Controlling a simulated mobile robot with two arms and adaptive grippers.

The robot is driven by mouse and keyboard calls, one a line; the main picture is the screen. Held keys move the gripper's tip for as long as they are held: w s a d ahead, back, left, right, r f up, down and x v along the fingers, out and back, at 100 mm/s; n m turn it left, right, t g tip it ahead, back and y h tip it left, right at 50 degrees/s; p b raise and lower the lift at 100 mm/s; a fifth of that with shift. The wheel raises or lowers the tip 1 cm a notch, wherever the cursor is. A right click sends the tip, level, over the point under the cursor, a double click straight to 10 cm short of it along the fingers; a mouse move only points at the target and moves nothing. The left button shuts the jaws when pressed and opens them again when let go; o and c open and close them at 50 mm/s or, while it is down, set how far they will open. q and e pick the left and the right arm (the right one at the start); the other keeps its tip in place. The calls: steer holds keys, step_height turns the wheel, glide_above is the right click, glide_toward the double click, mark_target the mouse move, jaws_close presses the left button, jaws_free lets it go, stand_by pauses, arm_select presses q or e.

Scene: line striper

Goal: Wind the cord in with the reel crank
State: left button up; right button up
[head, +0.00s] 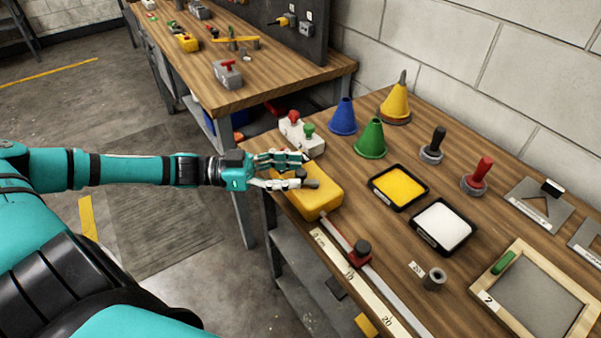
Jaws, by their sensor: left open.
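A yellow box (318,203), which looks like the reel housing, sits at the near left edge of the bench. A small grey piece (312,184) on its top may be the crank; my fingers partly hide it. My left gripper (300,171) is open over the box's far left part, its fingers pointing right, one near the grey piece. I cannot tell whether they touch. A pale strip (393,297), perhaps the cord or a rail, runs from the box toward the viewer. A dark knob with a red base (359,252) sits on it. My right gripper is out of view.
A numbered scale (347,272) lies beside the strip. A grey box with red and green knobs (302,133) stands just behind my gripper. Blue (343,117) and green (370,139) cones, a yellow tray (399,187) and a white tray (442,226) stand right of it.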

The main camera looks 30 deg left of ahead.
arm_select(q)
steer(key=shift+x, duration=1.3)
steer(key=shift+c, duration=0.4)
jaws_close()
steer(key=shift+w, duration=0.1)
